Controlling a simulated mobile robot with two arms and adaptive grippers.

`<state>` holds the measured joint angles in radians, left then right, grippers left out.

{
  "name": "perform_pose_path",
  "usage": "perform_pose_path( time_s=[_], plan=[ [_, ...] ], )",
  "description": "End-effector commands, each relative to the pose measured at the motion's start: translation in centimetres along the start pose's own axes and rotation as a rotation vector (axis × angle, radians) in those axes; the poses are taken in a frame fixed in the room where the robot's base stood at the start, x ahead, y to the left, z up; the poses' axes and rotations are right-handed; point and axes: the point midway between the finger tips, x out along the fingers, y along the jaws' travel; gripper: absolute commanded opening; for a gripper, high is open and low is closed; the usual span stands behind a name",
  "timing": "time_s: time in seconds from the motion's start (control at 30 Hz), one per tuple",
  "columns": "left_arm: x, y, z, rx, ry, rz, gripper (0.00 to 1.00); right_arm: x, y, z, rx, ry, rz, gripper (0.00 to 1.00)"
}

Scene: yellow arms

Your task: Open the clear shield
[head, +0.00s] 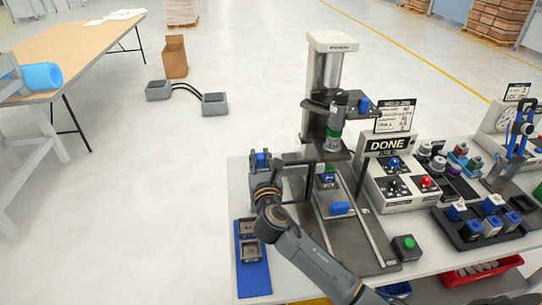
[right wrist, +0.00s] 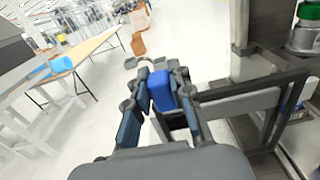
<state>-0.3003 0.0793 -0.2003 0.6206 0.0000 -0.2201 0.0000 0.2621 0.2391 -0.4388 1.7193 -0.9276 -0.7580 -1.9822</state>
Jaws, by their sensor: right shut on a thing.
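The clear shield's see-through panel is hard to make out. A grey bar (head: 298,157) that seems to be its frame runs left from the tall press (head: 328,70) in the head view, and it also shows in the right wrist view (right wrist: 240,102). My right gripper (head: 262,165) is at the left end of this bar, left of the press. In the right wrist view, its fingers (right wrist: 163,95) are closed around a blue handle (right wrist: 160,88). Whether the handle is fixed to the bar is partly hidden by the fingers. My left gripper is out of view.
A blue tray with grey blocks (head: 240,265) lies at the table's front left.

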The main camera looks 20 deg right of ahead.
Motion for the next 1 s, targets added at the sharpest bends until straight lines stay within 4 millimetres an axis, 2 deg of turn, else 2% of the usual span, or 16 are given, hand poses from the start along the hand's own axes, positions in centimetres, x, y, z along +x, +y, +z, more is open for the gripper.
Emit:
perform_pose_path(
  time_s=[0.3, 0.33, 0.4, 0.43, 0.77, 0.87, 1.0],
  plan=[
    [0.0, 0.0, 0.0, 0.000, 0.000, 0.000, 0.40, 0.0, 0.0, 0.1, 0.001, -0.002, 0.000, 0.00],
    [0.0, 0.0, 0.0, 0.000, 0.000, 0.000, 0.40, 0.0, 0.0, 0.1, 0.001, -0.002, 0.000, 0.27],
    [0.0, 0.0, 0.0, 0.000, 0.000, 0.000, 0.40, 0.0, 0.0, 0.1, 0.001, -0.002, 0.000, 0.42],
    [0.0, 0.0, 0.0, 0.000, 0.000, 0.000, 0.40, 0.0, 0.0, 0.1, 0.001, -0.002, 0.000, 0.45],
    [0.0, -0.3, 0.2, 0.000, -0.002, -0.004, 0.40, -0.2, 0.0, 0.0, 0.000, -0.001, 0.000, 0.45],
    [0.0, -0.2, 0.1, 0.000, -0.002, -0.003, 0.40, -1.2, 0.0, -0.1, -0.001, 0.000, 0.001, 0.45],
    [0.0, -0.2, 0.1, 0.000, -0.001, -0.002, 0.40, -3.8, 0.1, -0.1, -0.001, 0.001, 0.003, 0.45]
  ],
)
